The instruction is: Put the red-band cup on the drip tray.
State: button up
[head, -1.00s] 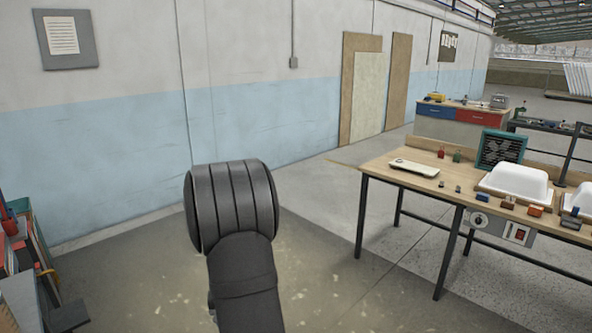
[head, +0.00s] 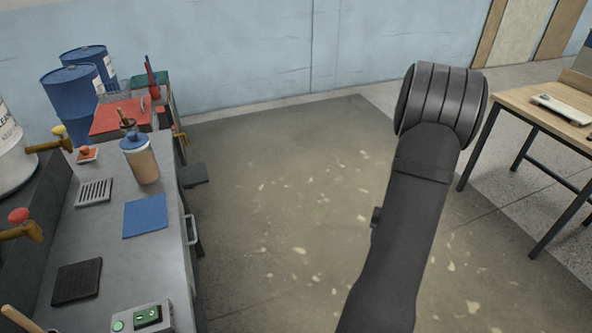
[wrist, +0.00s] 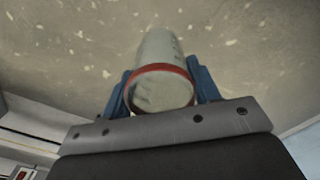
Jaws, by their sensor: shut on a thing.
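The red-band cup (wrist: 161,84) is a pale, see-through cylinder with a red ring round its near rim. In the wrist view, the blue fingers of my gripper (wrist: 163,86) press on it from both sides and hold it above the stained floor. In the head view my arm hides the gripper and cup. The drip tray (head: 94,192) seems to be the small slotted grey plate on the metal bench at left. It is bare, and my arm is well to its right.
On the metal bench (head: 165,265) stand a tan tumbler with a blue lid (head: 140,160), a blue cloth (head: 146,215), a dark mat (head: 77,281) and a switch box (head: 143,318). Brass taps (head: 50,145) project over its left side. Floor between bench and arm is clear.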

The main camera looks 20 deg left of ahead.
jog(key=s+a+r+n, duration=0.2)
jog(key=a, duration=0.6)
jog(key=s+a+r+n, duration=0.2)
jog(key=a+r+n, duration=0.1)
jog(key=a, duration=0.4)
jog(key=s+a+r+n, duration=0.2)
jog(key=a, duration=0.6)
jog(key=s+a+r+n, duration=0.3)
jog(key=s+a, duration=0.5)
jog(key=s+a+r+n, duration=0.3)
jog(key=s+a+n, duration=0.1)
jog(key=s+a, duration=0.35)
jog(key=s+a+r+n, duration=0.2)
jog(key=s+r+n, duration=0.1)
jog(key=s, duration=0.8)
jog(key=s+a+r+n, duration=0.2)
jog(key=s+r+n, duration=0.15)
jog(key=s, duration=0.75)
jog(key=s+a+r+n, duration=0.1)
jog(key=s+r+n, duration=0.2)
jog(key=s, duration=0.8)
jog(key=s+d+r+n, duration=0.2)
jog(key=s+d+n, duration=0.25)
jog(key=s, duration=0.55)
jog(key=shift+m, duration=0.5)
jog(key=f, duration=0.9)
jog(key=shift+d+f, duration=0.2)
jog(key=shift+d, duration=0.1)
